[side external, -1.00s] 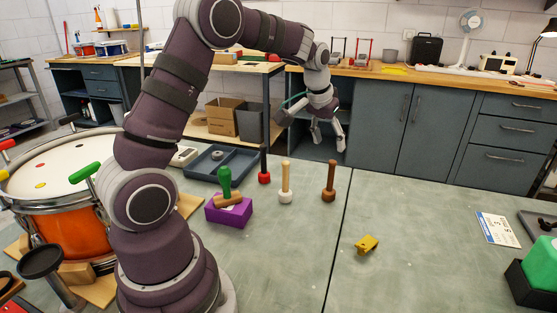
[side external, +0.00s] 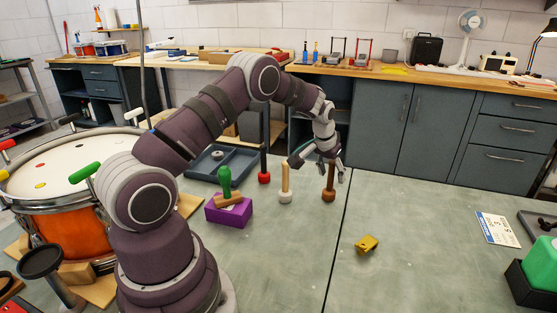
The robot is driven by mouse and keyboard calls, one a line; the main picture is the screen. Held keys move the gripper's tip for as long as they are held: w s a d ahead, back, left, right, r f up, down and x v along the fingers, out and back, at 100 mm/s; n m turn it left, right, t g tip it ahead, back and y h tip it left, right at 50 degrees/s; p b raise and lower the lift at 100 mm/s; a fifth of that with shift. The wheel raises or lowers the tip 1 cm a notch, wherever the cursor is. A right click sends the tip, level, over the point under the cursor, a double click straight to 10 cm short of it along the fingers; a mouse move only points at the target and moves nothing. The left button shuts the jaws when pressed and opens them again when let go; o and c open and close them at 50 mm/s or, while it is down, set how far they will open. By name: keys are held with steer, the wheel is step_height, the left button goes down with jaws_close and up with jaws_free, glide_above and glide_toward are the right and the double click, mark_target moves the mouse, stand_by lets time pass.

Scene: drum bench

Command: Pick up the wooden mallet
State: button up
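The brown wooden mallet (side external: 329,190) stands upright on its head on the bench, its handle pointing up. My gripper (side external: 332,172) points down at the top of its handle, with the fingers apart on either side of it as seen here. The fingers look open; contact with the handle cannot be made out. A pale-handled mallet with a white head (side external: 285,189) stands just left of it. A black-handled mallet with a red head (side external: 264,172) stands further left and back.
A purple block (side external: 229,212) with a green-handled tool is to the left, before a blue-grey tray (side external: 203,168). A small yellow object (side external: 367,244) lies at front right. A drum (side external: 68,190) stands at far left. The bench right of the mallet is mostly clear.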

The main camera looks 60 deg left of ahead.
jaws_close()
steer(key=shift+r, duration=0.1)
